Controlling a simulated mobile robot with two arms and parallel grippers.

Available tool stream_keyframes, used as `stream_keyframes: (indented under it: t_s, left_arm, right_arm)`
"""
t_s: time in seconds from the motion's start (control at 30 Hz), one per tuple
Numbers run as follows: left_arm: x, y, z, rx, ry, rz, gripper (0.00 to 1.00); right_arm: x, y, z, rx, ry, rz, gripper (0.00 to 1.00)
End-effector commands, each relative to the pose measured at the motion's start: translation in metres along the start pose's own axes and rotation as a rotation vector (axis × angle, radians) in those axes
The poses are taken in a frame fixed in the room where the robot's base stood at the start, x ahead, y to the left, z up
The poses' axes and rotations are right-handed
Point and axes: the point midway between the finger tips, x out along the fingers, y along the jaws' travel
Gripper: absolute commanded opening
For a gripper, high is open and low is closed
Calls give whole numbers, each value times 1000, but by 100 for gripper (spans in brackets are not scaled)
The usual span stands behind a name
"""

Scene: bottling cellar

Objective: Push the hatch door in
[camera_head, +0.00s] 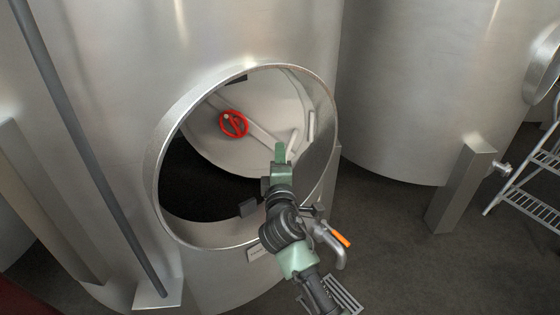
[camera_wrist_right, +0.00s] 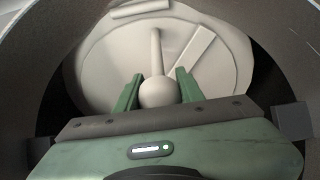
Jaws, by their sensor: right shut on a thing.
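The hatch door (camera_head: 205,148) is a pale grey oval plate with a red handwheel (camera_head: 233,124). It hangs tilted inside the round steel hatch opening (camera_head: 166,212) of the tank, swung inward with a dark gap below and left of it. My right gripper (camera_head: 279,152) reaches into the opening from the lower right. In the right wrist view its green fingers (camera_wrist_right: 159,88) stand on both sides of a pale ball knob (camera_wrist_right: 158,93) and are shut on it. A rod runs from the knob towards the door plate (camera_wrist_right: 100,62). My left gripper is not in view.
A steel tap with an orange lever (camera_head: 341,239) sits just right of my right wrist, below the opening. A dark pole (camera_head: 80,140) leans along the left. A second tank (camera_head: 420,90) and a metal rack (camera_head: 530,195) stand to the right.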

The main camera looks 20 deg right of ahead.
Motion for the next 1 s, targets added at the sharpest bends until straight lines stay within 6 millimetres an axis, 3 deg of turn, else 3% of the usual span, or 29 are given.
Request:
stream_keyframes:
  t_s: [0.2, 0.23, 0.3, 0.67, 1.0]
  left_arm:
    - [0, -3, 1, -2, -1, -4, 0]
    - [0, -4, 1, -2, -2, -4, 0]
    - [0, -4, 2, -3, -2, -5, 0]
    - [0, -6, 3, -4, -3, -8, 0]
    - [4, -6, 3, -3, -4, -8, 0]
  right_arm:
    - [0, 0, -1, 4, 3, -2, 0]
    - [0, -1, -1, 4, 2, -2, 43]
    - [0, -1, -1, 3, 2, -2, 57]
    - [-4, -1, 0, 1, -1, -2, 57]
    - [-58, -2, 0, 3, 1, -4, 57]
